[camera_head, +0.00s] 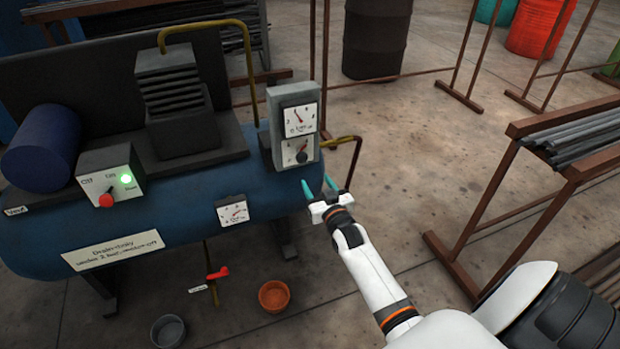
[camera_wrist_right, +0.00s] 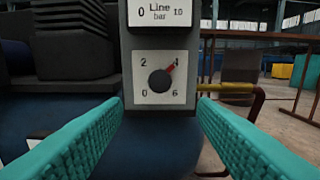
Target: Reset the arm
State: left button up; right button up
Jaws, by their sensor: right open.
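My right gripper (camera_head: 328,190) is open and empty, just in front of and below the grey gauge box at the right end of the blue tank. In the right wrist view its two teal fingers (camera_wrist_right: 160,135) stand apart, with the lower dial (camera_wrist_right: 160,80) between and beyond them. That dial has a dark knob with a red pointer aimed up and right, near the 4. It also shows in the head view (camera_head: 296,151), below the Line bar gauge (camera_head: 300,120). The fingers appear apart from the dial. My left gripper is not in view.
The blue tank (camera_head: 180,218) carries a switch box (camera_head: 108,178) with a red knob and lit green lamp. A red-handled valve (camera_head: 218,272) hangs below, near an orange pot (camera_head: 273,296) and a grey pot (camera_head: 168,331). A rack of pipes (camera_head: 585,138) stands right. The middle floor is clear.

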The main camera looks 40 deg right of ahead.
jog(key=s+a+f+n+g+y, duration=0.2)
jog(key=s+a+f+g, duration=0.4)
jog(key=s+f, duration=0.5)
jog(key=s+a+f+n+g+y, duration=0.2)
jog(key=s+a+f+g, duration=0.2)
jog(key=s+a+f, duration=0.65)
jog(key=s+a+f+g, duration=0.3)
jog(key=s+f+g, duration=0.25)
jog(key=s, duration=0.45)
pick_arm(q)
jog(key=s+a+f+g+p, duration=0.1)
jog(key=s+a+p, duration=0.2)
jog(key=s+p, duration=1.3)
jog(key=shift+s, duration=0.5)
pick_arm(e)
jog(key=s+d+f, duration=0.1)
jog(key=s, duration=0.8)
jog(key=s+d+f+n, duration=0.1)
jog(key=s+d, duration=0.1)
jog(key=s, duration=0.7)
jog(key=shift+s+g, duration=0.3)
jog(key=shift+g, duration=0.15)
